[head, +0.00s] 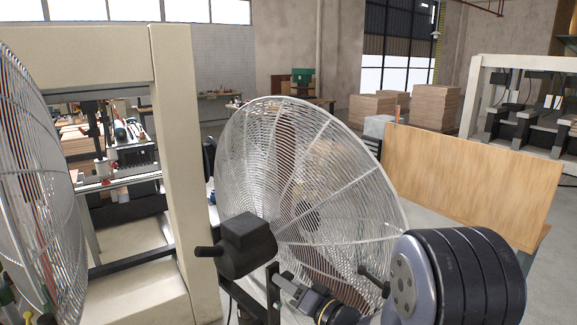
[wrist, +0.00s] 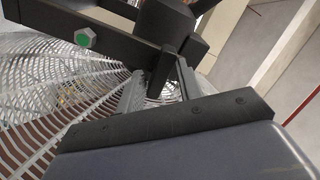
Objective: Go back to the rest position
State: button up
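My gripper (wrist: 160,88) shows in the wrist view as two grey fingers standing apart on a black base bar. A dark stem shows between or just behind them; I cannot tell whether they touch it. In the head view my arm comes in from the lower right, and its narrow end (head: 290,287) is beside the black post under a fan's motor (head: 247,247). The fan's wire cage (head: 310,185) stands right behind. In the wrist view the cage (wrist: 85,105) fills the left side, with a black bracket (wrist: 75,35) carrying a green-faced bolt close above the fingers.
A second fan cage (head: 35,190) stands at the left edge, before a cream machine frame (head: 180,150). A wooden panel (head: 470,182) stands at right, with stacked boards (head: 435,107) and another machine (head: 525,100) behind. Some grey floor shows between them.

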jog(key=s+d+m, duration=0.5)
jog(key=m, duration=0.2)
jog(key=w+a+n, duration=0.5)
jog(key=n, duration=0.3)
jog(key=shift+n, duration=0.3)
dwell(1.0)
jog(key=shift+s, duration=0.1)
dwell(0.4)
